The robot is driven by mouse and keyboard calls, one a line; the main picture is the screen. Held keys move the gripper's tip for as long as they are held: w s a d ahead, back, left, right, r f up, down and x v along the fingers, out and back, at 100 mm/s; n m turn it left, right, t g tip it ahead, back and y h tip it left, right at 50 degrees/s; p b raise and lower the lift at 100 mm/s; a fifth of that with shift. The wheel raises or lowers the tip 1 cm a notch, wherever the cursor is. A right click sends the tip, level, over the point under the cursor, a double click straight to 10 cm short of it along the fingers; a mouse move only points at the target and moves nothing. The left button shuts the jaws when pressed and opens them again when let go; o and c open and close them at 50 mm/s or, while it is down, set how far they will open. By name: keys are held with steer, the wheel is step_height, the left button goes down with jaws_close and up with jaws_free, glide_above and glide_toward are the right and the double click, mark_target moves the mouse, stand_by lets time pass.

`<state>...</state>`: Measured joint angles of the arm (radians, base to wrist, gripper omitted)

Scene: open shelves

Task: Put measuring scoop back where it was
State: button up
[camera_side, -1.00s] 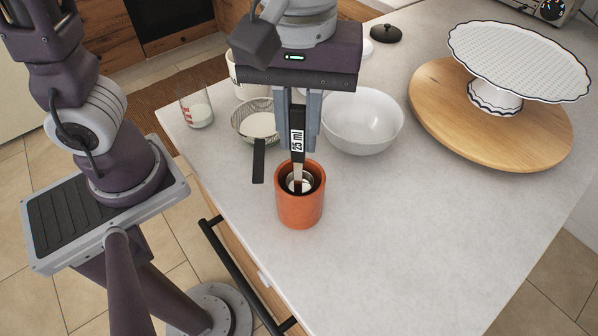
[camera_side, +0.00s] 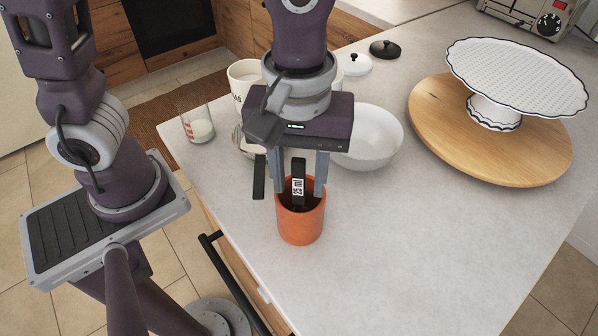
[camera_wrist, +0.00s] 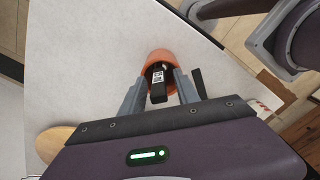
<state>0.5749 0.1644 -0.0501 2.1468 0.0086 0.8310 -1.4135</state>
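The measuring scoop stands inside an orange terracotta pot (camera_side: 301,228). Its dark handle (camera_side: 299,172) with a white label sticks up above the rim; its bowl end is hidden in the pot. My gripper (camera_side: 299,194) is over the pot, pointing down, with its two fingers spread on either side of the handle and visible gaps to it. The fingertips are at about rim height; I cannot tell whether they touch the pot. In the wrist view the handle (camera_wrist: 158,88) lies between the open fingers, with the pot (camera_wrist: 160,58) just beyond.
A white bowl (camera_side: 372,138) stands behind right of the pot. A strainer with a dark handle (camera_side: 259,177), a glass (camera_side: 198,124) and a white mug (camera_side: 240,78) are behind left. A cake stand (camera_side: 515,75) is on a round wooden board (camera_side: 430,120).

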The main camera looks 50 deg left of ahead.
step_height(320, 180, up, 12)
steer(key=shift+r, duration=0.2)
steer(key=s+a+f+m+t, duration=0.1)
steer(key=s+a+m+t, duration=0.1)
steer(key=a+m, duration=0.2)
steer(key=s+a+f+m+t, duration=0.2)
steer(key=a+m, duration=0.3)
steer(key=a, duration=0.6)
steer(key=shift+s+a+t, duration=0.2)
steer(key=shift+s+t, duration=0.45)
steer(key=shift+t, duration=0.15)
